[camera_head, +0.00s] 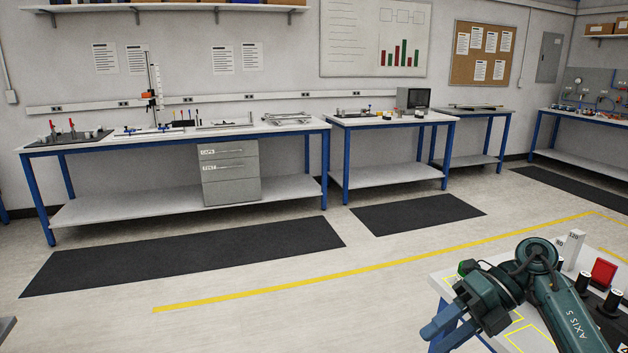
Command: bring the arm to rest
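My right arm, dark teal with "AXIS 5" printed on a link, comes in at the lower right. Its elbow-like joint is bent and the wrist points down and to the left. My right gripper (445,332) has blue fingers and hangs over the left edge of a near white table (450,283). Nothing can be made out between the fingers, and their gap is not clear from this angle. My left arm and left gripper are not in view.
The near table carries a red block (603,271), black cylinders and yellow outlines close to my arm. Far workbenches (300,127) line the wall, with a grey drawer unit (230,173) below. Black mats (190,255) lie before them. The floor between is clear, with a yellow line.

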